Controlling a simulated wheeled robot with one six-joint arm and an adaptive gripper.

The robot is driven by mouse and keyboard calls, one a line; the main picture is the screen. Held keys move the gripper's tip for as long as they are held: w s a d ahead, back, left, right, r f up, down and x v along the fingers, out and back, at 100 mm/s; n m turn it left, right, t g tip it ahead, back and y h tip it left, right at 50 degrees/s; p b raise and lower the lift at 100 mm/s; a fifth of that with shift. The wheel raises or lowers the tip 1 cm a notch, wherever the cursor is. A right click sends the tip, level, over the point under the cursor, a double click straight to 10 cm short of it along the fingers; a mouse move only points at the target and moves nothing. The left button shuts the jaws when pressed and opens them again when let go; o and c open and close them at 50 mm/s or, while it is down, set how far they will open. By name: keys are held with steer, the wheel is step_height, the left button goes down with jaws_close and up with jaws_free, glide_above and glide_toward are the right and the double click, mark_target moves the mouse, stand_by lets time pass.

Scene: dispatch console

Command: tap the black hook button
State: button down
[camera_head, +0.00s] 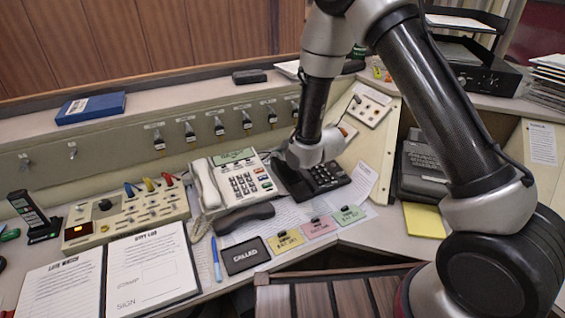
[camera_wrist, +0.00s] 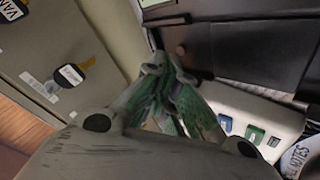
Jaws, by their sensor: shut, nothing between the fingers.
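A black desk phone (camera_head: 332,174) with a keypad sits on the console, partly covered by my arm. Its dark body (camera_wrist: 262,45) fills the upper right of the wrist view. A small round dark button (camera_wrist: 181,49), which looks like the hook button, shows on it just beyond my fingertips. My gripper (camera_wrist: 158,66) is shut and empty, with its tips close to the phone's edge. I cannot tell whether they touch it. In the head view my wrist is over the phone's left part and hides the fingertips. A black handset (camera_head: 245,217) lies off the phone, in front.
A white phone (camera_head: 240,182) stands close on the left; its edge with coloured buttons (camera_wrist: 250,125) shows in the wrist view. A sloped panel with tagged keys (camera_head: 219,126) rises behind. Coloured cards (camera_head: 320,228) and a black "CALLED" pad (camera_head: 245,254) lie in front.

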mark_target(282, 167)
steer(key=shift+f, duration=0.8)
stand_by(0.9)
steer(key=shift+r, duration=0.9)
steer(key=shift+r, duration=0.15)
steer(key=shift+s+d+r, duration=0.1)
steer(key=shift+s+r, duration=0.1)
steer(key=shift+r, duration=1)
steer(key=shift+s+d+r, duration=0.1)
steer(key=shift+s+r, duration=0.1)
steer(key=shift+r, duration=0.95)
